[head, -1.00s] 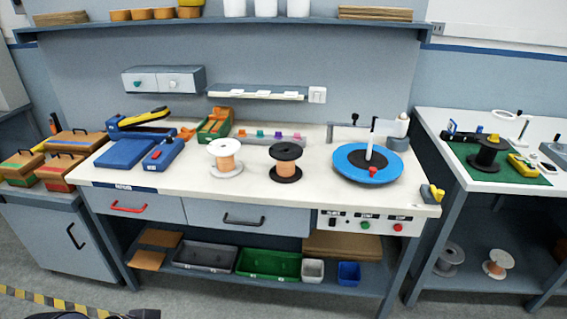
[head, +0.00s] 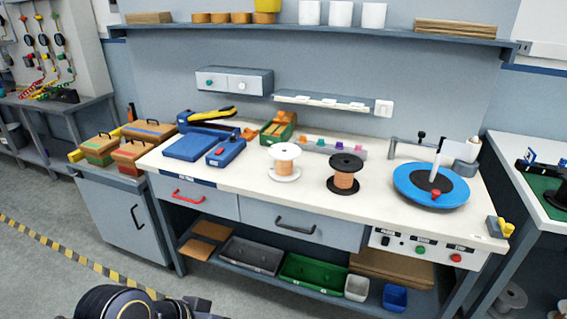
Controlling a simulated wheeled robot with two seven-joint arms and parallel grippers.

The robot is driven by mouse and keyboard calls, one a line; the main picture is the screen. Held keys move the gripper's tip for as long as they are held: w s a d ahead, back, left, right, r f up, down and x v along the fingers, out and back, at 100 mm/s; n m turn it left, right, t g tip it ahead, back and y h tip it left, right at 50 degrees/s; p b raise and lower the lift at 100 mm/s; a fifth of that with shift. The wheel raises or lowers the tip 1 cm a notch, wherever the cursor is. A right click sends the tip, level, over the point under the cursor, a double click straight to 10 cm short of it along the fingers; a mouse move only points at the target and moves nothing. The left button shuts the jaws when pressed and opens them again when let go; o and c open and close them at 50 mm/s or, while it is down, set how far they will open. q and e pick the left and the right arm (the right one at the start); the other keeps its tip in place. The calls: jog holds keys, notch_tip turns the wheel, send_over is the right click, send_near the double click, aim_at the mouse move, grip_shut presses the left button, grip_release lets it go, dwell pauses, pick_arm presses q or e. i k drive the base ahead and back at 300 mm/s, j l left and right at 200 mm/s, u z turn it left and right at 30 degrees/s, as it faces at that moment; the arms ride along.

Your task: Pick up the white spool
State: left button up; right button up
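The white spool (head: 284,151), wound with copper-coloured wire, stands upright on the white workbench top (head: 240,180) near its middle. A black spool (head: 345,174) with similar wire stands just right of it, apart from it. A dark part of my own body shows at the bottom left edge, well in front of the bench and far from the spool. I cannot make out either gripper's fingers in this view.
Blue tools (head: 203,143) lie left of the spool, and a blue turntable (head: 431,186) stands to the right. A row of coloured parts (head: 330,146) sits behind. Drawers (head: 303,224) face the front. The floor at left, with striped tape (head: 75,263), is clear.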

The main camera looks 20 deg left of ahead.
aim_at(285, 154)
jog(key=i+j+u, duration=0.3)
jog(key=i, duration=0.4)
jog(key=i+l+u, duration=0.1)
jog(key=i+u, duration=0.2)
jog(key=i, duration=0.45)
jog(key=i+j, duration=0.25)
jog(key=i, duration=0.05)
